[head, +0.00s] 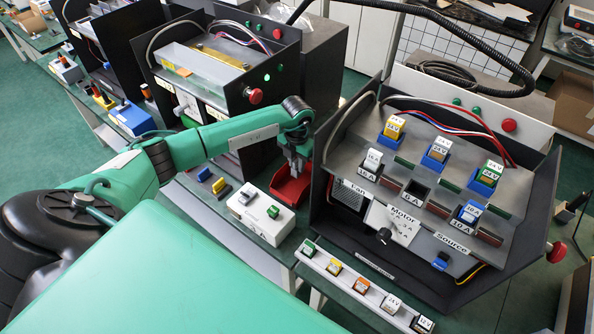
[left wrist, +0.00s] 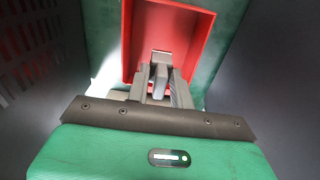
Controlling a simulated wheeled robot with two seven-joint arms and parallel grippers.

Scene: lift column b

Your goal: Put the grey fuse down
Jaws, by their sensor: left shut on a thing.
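My left gripper (head: 295,166) reaches down over a red bin (head: 291,190) beside the black fuse panel. In the left wrist view, my left gripper (left wrist: 159,84) is shut on the grey fuse (left wrist: 160,72), of which only a small part shows between the fingers. The red bin (left wrist: 204,40) is open below the fingers, and its visible floor is bare. In the head view the fuse is too small and too hidden by the gripper to make out. I cannot tell whether it touches the bin floor. My right gripper is not in view.
The panel (head: 430,200) with fuses in labelled sockets stands close to the right of the bin. A white box (head: 262,221) with a grey-white and a green fuse stands in front. A strip (head: 362,288) of several fuses lies along the front. Blue and yellow blocks lie left.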

